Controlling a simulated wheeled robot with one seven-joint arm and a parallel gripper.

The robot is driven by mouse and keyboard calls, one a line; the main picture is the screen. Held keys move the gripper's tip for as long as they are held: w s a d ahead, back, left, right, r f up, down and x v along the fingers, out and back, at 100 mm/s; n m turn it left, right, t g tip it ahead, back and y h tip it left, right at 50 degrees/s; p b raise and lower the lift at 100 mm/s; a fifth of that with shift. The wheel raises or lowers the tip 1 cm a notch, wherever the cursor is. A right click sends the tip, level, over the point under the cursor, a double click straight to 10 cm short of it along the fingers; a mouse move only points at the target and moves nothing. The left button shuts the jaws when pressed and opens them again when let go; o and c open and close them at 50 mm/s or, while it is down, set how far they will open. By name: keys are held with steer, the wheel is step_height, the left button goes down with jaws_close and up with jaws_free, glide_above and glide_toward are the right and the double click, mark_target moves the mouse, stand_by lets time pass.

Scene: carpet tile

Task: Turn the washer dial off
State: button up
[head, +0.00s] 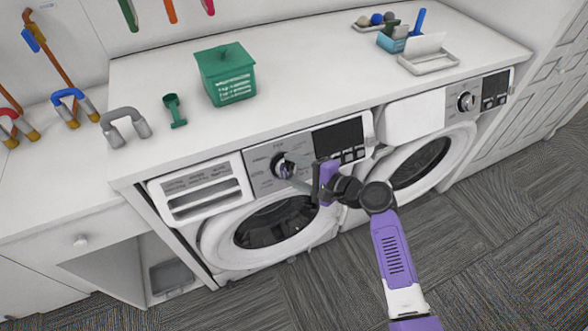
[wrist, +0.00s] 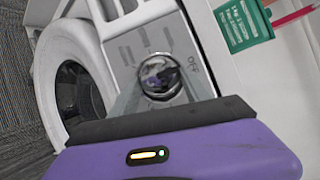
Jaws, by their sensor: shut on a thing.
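The washer dial (head: 281,166) is a round silver knob on the front panel of the left machine, left of its dark display. In the wrist view the dial (wrist: 160,77) is in the middle, with the word OFF printed beside it. My gripper (head: 289,168) reaches the dial from the right, and its fingers are shut on the dial's sides. The fingers also show in the wrist view at either side of the knob. The dial's pointer mark is too small to read. The washer's round door (head: 275,226) is below.
A second machine (head: 425,160) with its own dial (head: 466,101) stands to the right. On the white counter (head: 300,80) are a green box (head: 226,76), a green scoop (head: 174,110), and a tray (head: 428,62). Grey carpet (head: 480,200) in front is clear.

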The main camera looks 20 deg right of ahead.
steer(key=shift+a+f, duration=0.1)
stand_by(0.4)
steer(key=o, duration=1.4)
steer(key=shift+b+v, duration=0.5)
steer(key=shift+v, duration=3.45)
